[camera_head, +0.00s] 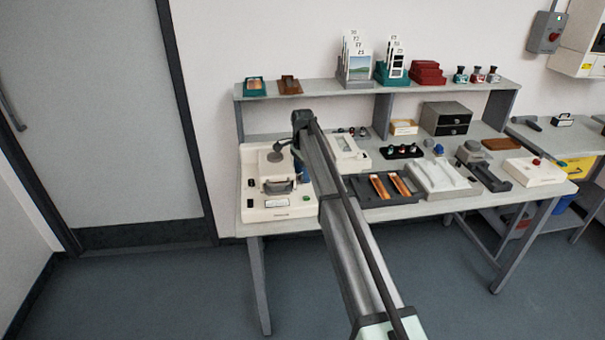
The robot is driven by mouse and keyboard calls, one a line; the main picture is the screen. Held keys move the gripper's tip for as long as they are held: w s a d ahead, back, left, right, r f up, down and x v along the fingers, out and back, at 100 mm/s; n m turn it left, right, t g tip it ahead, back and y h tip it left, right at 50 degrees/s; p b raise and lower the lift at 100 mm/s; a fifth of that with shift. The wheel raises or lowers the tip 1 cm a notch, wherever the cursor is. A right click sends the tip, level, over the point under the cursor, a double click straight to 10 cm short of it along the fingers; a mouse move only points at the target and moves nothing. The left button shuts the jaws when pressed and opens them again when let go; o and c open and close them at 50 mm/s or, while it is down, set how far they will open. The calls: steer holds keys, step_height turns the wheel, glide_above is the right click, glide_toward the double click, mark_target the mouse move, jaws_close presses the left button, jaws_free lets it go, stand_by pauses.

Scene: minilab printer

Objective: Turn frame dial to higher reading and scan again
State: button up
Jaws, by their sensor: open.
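A cream scanner-like machine (300,208) stands at the left end of the bench. It has a dark curved part in its middle (278,187), a green button (307,198), a small pale label or display (277,203) and two dark knobs (250,183) at its left edge. I cannot tell which part is the frame dial, nor read any value. My arm crosses the picture from the bottom, and its dark far end is above the machine's right back side. I cannot make out my gripper's fingers; the arm hides part of the machine's right side.
A dark tray (372,201) with orange strips and a white ribbed tray (437,178) lie to the right. A shelf (325,97) behind holds card racks and small bottles. A white box with a red button (534,171) is at the bench's right end.

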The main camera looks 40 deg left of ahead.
step_height(320, 180, up, 13)
steer(key=shift+r, duration=0.15)
stand_by(0.4)
stand_by(0.4)
step_height(320, 180, down, 14)
steer(key=shift+r, duration=0.1)
stand_by(0.5)
steer(key=shift+c, duration=0.3)
steer(key=c, duration=1)
steer(key=shift+n, duration=0.7)
steer(key=o, duration=1.1)
steer(key=shift+c, duration=0.2)
